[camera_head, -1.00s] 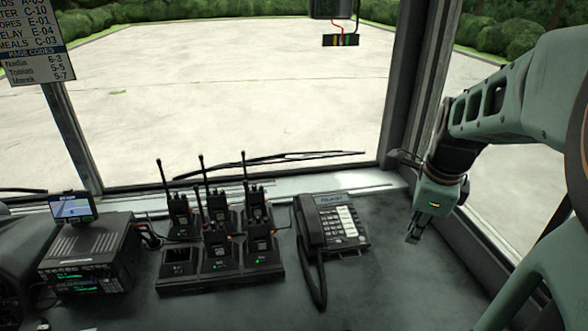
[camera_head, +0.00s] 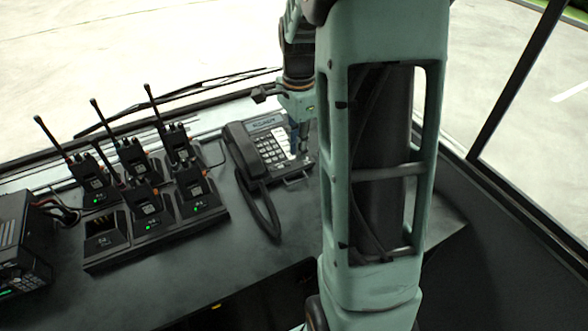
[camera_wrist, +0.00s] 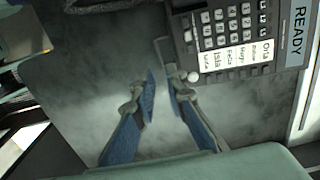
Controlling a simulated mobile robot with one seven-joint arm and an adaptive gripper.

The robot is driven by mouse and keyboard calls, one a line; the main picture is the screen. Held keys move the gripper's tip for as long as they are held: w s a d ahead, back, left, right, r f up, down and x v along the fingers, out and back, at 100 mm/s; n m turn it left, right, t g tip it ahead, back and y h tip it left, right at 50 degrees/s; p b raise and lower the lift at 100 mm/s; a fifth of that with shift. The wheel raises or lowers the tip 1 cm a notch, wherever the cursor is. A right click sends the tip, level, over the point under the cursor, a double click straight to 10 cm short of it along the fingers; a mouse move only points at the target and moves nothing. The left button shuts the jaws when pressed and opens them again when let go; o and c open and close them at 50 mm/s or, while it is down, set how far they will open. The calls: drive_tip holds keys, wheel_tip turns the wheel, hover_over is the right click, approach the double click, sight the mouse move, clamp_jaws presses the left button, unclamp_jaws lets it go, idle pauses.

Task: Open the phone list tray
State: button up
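The desk phone (camera_head: 268,140) sits on the dark dash, with its handset on the left. In the wrist view the phone (camera_wrist: 226,40) is at the upper right, its keypad and name strip showing. A thin wire handle (camera_head: 297,179) sticks out from its front edge; the handle (camera_wrist: 158,50) also shows in the wrist view, left of the phone. My gripper (camera_wrist: 161,77) is open and empty, its blue-padded fingertips at the handle's lower end in the picture, seemingly one on each side. I cannot tell their height above it. In the head view my gripper (camera_head: 299,145) overlaps the phone's right side.
Several radios stand in a charger (camera_head: 155,235) left of the phone. A radio unit (camera_head: 18,240) is at the far left. The coiled handset cord (camera_head: 262,215) hangs in front of the phone.

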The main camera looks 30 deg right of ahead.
sight(298, 181)
wheel_tip(298, 181, down, 9)
drive_tip(key=shift+f+b, duration=0.2)
drive_tip(key=shift+b, duration=0.25)
clamp_jaws()
drive_tip(key=shift+c, duration=1)
unclamp_jaws()
drive_tip(key=shift+o, duration=1)
drive_tip(key=shift+s, duration=0.1)
wheel_tip(298, 181, up, 12)
drive_tip(key=p, duration=0.9)
drive_tip(key=shift+r, duration=0.2)
